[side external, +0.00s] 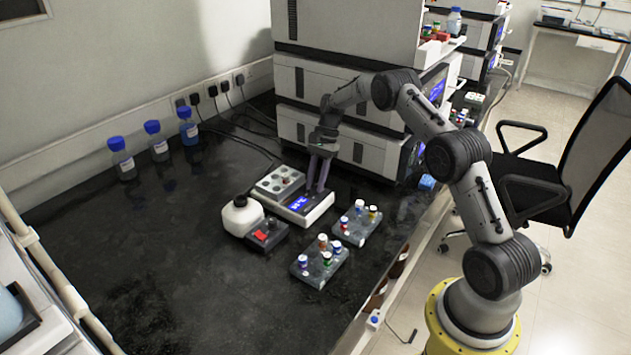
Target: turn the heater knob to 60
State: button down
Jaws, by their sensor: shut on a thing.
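The heater (318,211) is a white unit with a small lit blue display (298,203) on its front; the digits are too small to read surely. A grey block with several round wells (280,181) sits on its left part. My gripper (316,190) points down from above, with its fingertips at the right part of the heater's front panel, beside the display. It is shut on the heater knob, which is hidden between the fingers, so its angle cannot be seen.
A white bottle (241,215) and a small dark box with a red part (267,236) stand left of the heater. Two grey vial racks (318,273) (357,228) stand in front. Tall instrument stacks (345,142) rise close behind. Blue-capped bottles (122,160) stand at the back left.

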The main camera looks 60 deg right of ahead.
jog(key=shift+m+t, duration=0.7)
jog(key=shift+m, duration=1)
jog(key=c, duration=0.6)
grip_release()
jog(key=shift+s, duration=0.1)
jog(key=v, duration=1.3)
jog(key=shift+r, duration=0.45)
